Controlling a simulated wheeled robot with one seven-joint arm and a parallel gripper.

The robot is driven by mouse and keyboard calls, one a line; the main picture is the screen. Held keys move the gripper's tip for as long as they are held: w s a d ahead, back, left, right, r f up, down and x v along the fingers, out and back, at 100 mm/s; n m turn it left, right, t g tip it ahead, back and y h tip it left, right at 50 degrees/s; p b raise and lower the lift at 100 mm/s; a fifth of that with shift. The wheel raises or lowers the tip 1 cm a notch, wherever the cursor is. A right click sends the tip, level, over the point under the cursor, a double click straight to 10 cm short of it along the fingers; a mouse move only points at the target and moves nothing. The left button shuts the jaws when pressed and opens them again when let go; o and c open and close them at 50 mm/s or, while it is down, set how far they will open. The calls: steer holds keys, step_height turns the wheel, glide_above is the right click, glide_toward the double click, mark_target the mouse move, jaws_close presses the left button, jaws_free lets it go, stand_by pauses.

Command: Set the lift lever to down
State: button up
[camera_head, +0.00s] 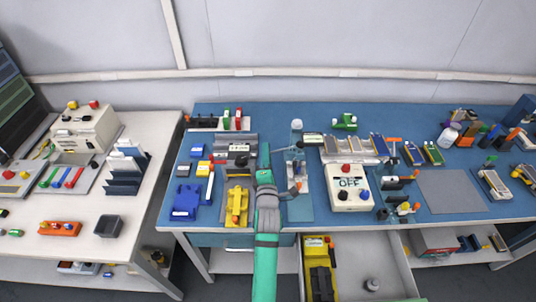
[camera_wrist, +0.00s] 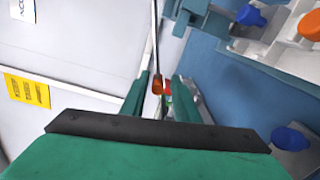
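In the wrist view a thin dark rod with an orange-red end (camera_wrist: 157,84) shows between the fingers of my gripper (camera_wrist: 160,98). It looks like a lever, but I cannot tell for sure that it is the lift lever. The two teal fingers stand apart on either side of it, and I see no clear contact. In the head view my teal arm reaches over the blue bench to a narrow upright station (camera_head: 298,205) left of the OFF box. A small orange spot (camera_head: 298,185) shows there. My arm partly hides this place, and the lever's position cannot be read.
The white OFF box (camera_head: 350,188) with red and blue knobs stands right of my arm. A yellow fixture (camera_head: 237,203) and blue block (camera_head: 187,201) lie to its left. An open drawer (camera_head: 385,260) juts out in front. A grey mat (camera_head: 451,191) at the right is clear.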

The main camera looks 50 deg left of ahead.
steer(key=shift+r, duration=0.1)
steer(key=v, duration=1)
steer(key=shift+s+d, duration=0.25)
steer(key=shift+d, duration=0.05)
stand_by(0.4)
